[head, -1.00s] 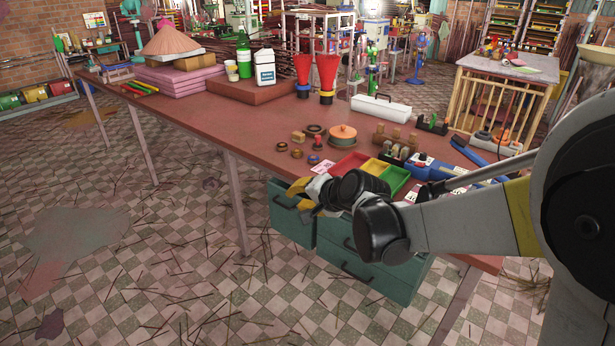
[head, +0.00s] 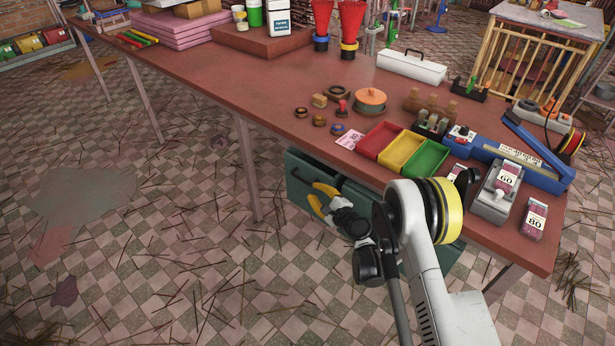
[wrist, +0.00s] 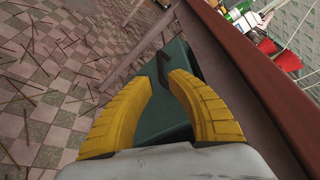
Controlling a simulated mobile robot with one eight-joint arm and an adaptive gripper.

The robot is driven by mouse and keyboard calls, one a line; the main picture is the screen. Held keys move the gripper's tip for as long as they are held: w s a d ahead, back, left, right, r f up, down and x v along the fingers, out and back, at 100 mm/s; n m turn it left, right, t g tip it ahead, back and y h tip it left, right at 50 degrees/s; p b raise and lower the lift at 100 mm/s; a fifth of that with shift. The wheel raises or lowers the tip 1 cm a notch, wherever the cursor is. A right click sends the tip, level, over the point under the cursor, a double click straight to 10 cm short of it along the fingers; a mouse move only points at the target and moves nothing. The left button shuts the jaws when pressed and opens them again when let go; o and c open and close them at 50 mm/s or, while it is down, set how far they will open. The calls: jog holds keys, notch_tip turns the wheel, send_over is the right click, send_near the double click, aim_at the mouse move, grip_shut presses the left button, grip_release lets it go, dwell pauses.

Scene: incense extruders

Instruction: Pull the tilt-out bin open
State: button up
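The tilt-out bin seems to be the left teal front (head: 301,196) under the table, with a dark bar handle (head: 302,179). The bin looks closed. My arm hides much of the teal unit to its right.
The brown table (head: 222,88) overhangs the bin, and its edge (wrist: 225,65) runs close to the right finger. A table leg (head: 248,165) stands left of the bin. Red, yellow and green trays (head: 427,158) sit above.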

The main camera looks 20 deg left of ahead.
aim_at(303, 181)
jog(key=b+x, duration=0.3)
jog(key=x, duration=0.6)
jog(key=shift+w+a, duration=0.3)
grip_shut()
